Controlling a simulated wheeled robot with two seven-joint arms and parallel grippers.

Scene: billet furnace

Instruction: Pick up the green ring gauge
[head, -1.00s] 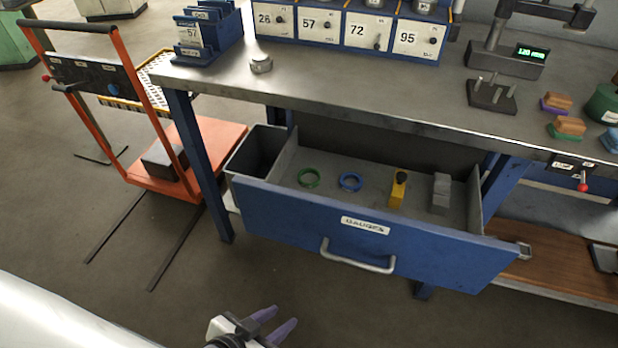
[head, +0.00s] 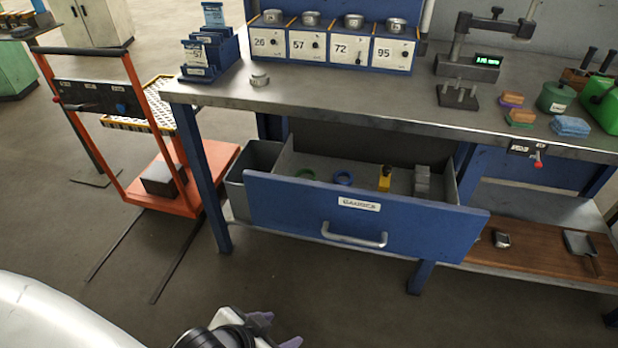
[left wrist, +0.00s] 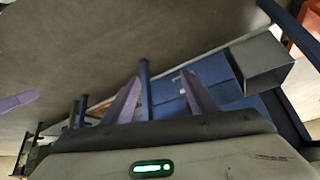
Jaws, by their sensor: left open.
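My left gripper (head: 274,328) is low in front of the drawer, at the bottom of the head view, open and empty, well apart from the ring. In the left wrist view its two purple fingers (left wrist: 160,100) are spread, with the blue drawer beyond them. The ring is not visible there. My right gripper is not clearly in view.
A yellow gauge (head: 385,178) and a grey block (head: 422,182) lie further right in the drawer. The workbench top (head: 340,103) overhangs the drawer's rear. A grey bin (head: 240,190) adjoins the drawer's left, and an orange trolley (head: 195,180) stands further left. Floor in front is clear.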

